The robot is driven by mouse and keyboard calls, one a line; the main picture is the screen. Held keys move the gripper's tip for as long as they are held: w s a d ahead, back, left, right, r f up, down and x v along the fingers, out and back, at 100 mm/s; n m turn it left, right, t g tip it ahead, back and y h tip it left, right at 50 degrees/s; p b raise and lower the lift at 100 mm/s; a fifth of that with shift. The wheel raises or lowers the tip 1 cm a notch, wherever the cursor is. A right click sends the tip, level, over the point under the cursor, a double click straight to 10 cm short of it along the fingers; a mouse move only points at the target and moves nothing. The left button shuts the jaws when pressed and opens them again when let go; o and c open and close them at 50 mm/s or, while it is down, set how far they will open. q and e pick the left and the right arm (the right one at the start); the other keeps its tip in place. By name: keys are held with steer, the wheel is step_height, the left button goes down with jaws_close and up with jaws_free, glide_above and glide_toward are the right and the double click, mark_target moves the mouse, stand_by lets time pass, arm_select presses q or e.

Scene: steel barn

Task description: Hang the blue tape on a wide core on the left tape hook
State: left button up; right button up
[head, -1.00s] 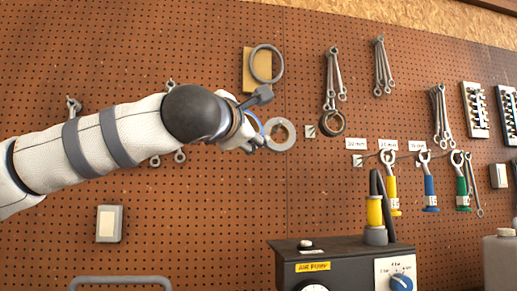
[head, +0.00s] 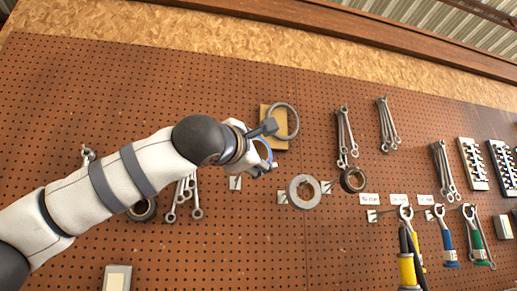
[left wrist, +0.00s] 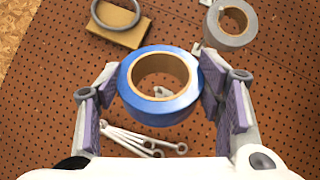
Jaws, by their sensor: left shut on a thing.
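My left gripper (head: 264,160) is shut on the blue tape (head: 262,149), which shows partly behind the fingers in the head view. In the left wrist view the blue tape (left wrist: 190,97) sits between both fingers, its wide brown core open towards the camera. A small light-grey piece shows through the core; I cannot tell what it is. A small white plate (head: 235,183) on the pegboard, below and left of the gripper, may be the left tape hook. A grey tape (head: 304,191) hangs to its right and also shows in the left wrist view (left wrist: 238,40). My right gripper is not in view.
A grey ring (head: 294,122) hangs over a tan block (head: 267,117) close behind the gripper. A dark tape (head: 353,179) hangs right of the grey one. Wrenches (head: 184,200) hang below my arm, and more hang at right. The pegboard (head: 240,240) is bare below.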

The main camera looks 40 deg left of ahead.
arm_select(q)
steer(key=w+a+f, duration=0.1)
steer(key=w+a, duration=0.5)
steer(key=a, duration=0.1)
steer(key=shift+a+f+b, duration=0.35)
steer(key=shift+f+b, duration=0.05)
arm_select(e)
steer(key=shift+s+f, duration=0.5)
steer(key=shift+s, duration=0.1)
arm_select(q)
steer(key=shift+w+f, duration=0.1)
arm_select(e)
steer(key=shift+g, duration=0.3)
arm_select(q)
steer(key=o, duration=1.2)
steer(key=shift+a, duration=0.15)
steer(key=v, duration=1.2)
